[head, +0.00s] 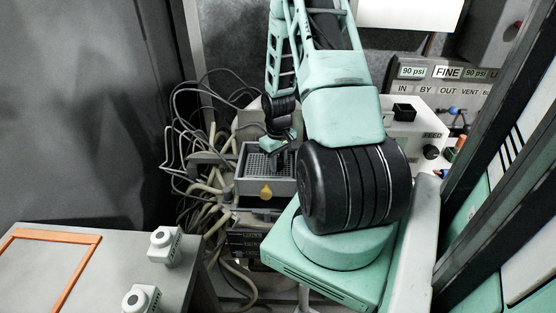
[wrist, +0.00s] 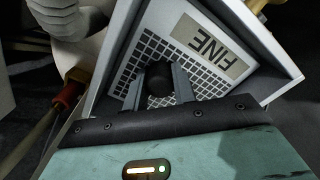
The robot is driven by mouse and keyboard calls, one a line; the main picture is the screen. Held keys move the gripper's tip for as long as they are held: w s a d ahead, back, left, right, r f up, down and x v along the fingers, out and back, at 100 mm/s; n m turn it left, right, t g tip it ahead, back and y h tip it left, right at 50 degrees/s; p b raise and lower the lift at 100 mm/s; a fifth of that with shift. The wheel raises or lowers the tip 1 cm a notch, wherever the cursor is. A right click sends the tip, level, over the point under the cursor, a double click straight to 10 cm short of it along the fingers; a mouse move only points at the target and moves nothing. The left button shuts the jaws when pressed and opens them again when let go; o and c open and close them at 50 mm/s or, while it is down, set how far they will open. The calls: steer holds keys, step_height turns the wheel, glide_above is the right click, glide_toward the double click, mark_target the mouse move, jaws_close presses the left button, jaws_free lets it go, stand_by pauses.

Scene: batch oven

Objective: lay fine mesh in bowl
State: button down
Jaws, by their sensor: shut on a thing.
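The fine mesh (wrist: 135,62) is a pale square plate with a dark grid and a label reading FINE, upside down in the wrist view. A black knob (wrist: 159,78) stands up from it. My gripper (wrist: 158,92) is shut on this knob. The mesh is within the pale walls of a square bowl (wrist: 252,38); whether it rests on the bottom is hard to tell.
Loose cables and hoses (head: 195,175) crowd the bowl's left side. A white FEED box (head: 415,130) stands to the right, below a panel reading FINE and 90 psi (head: 447,72).

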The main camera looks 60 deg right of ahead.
mark_target(278, 159)
steer(key=shift+f+b, duration=0.35)
steer(key=shift+f, duration=0.25)
stand_by(0.6)
steer(key=c, duration=1.1)
jaws_free()
steer(key=shift+o, duration=0.2)
steer(key=shift+r, duration=0.1)
step_height(278, 159, up, 17)
steer(key=p, duration=0.1)
